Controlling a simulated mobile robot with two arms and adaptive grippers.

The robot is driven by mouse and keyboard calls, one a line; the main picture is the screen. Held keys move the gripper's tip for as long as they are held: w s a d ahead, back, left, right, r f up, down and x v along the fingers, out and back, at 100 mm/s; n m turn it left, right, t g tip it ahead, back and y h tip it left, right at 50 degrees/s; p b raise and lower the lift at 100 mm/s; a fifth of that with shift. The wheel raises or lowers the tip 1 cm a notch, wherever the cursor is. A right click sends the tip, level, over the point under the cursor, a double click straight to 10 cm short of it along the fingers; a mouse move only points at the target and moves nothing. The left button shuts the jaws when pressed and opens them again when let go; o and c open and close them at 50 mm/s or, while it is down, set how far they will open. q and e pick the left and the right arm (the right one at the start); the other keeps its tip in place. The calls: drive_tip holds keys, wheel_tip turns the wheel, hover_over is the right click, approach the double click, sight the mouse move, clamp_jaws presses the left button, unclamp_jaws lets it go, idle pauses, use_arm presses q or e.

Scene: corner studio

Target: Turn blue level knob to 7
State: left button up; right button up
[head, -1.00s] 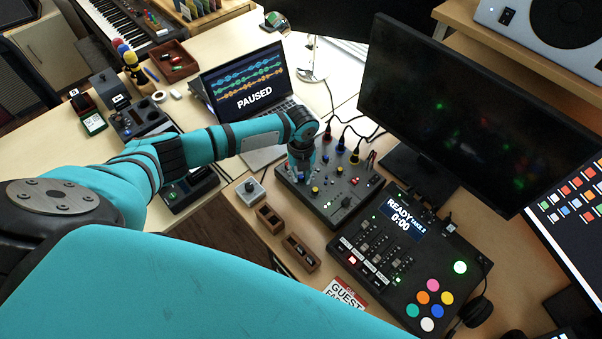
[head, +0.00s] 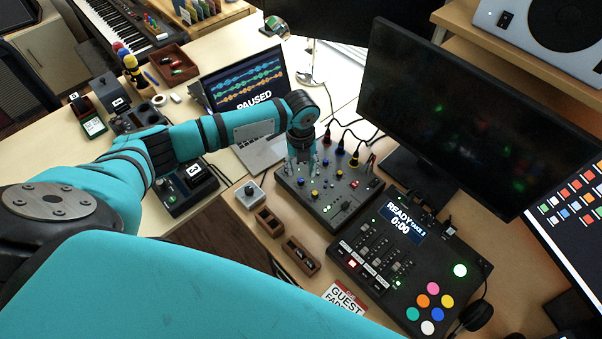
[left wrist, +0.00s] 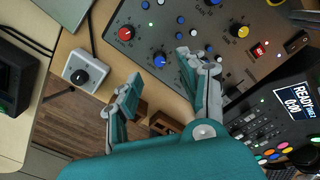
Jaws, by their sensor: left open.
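The grey mixer panel (head: 335,200) carries several knobs. In the left wrist view a larger blue knob (left wrist: 160,60) with marks around it sits near the panel edge, beside a red knob (left wrist: 125,33). Its number marks are too small to read. My left gripper (left wrist: 160,68) is open, with a finger on either side of the blue knob in that view; contact cannot be told. In the head view the left gripper (head: 302,160) points down over the panel's left part and hides some of it. My right gripper is not in view.
A grey box with a black knob (left wrist: 82,75) and small wooden trays (head: 300,256) stand by the panel's near side. A laptop (head: 262,150) is behind my forearm. The black button console (head: 410,260) and monitor (head: 480,110) stand to the right.

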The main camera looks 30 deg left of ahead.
use_arm(q)
drive_tip(key=shift+r, duration=1.4)
drive_tip(key=shift+f, duration=0.1)
